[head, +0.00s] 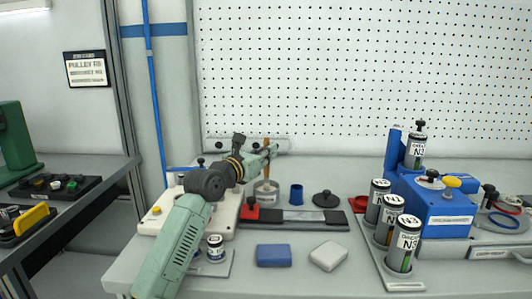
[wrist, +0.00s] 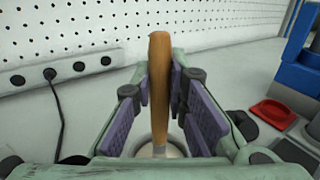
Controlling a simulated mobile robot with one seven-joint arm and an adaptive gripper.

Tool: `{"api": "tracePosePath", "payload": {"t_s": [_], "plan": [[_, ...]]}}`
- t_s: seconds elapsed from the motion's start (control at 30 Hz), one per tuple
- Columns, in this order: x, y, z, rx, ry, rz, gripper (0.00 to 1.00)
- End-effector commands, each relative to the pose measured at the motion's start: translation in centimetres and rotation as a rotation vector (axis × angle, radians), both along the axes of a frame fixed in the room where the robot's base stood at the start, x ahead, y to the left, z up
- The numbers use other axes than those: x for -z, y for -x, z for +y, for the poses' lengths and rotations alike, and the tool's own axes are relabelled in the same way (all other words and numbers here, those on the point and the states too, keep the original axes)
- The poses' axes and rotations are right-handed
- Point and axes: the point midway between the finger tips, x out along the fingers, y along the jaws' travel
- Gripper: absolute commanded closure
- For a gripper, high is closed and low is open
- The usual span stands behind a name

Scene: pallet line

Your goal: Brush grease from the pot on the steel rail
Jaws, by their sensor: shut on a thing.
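My gripper (head: 271,150) is shut on the wooden handle of a brush (wrist: 159,85), which stands upright between the purple finger pads. The brush's lower end goes down into the light grey pot (head: 266,195); its bristles are hidden. The pot's rim also shows below the handle in the wrist view (wrist: 145,150). The steel rail (head: 305,216) is a flat grey strip on a dark base, in front of and to the right of the pot. A red block (head: 250,213) sits at its left end.
A blue cup (head: 296,194) and a black lid (head: 325,199) stand behind the rail. A blue block (head: 273,255) and a pale block (head: 328,256) lie in front. Labelled canisters (head: 404,246) and a blue fixture (head: 433,212) occupy the right. A pegboard (head: 330,75) rises behind.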

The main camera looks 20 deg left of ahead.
Motion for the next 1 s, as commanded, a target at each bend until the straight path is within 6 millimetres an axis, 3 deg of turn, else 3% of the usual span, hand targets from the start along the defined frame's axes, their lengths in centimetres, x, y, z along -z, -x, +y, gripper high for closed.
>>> {"api": "tracePosePath", "payload": {"t_s": [0.23, 1.0], "plan": [[-0.5, 0.0, 0.0, 0.0, -0.001, 0.004, 1.0], [-6.8, 0.0, 0.0, 0.0, 0.0, 0.001, 1.0]]}}
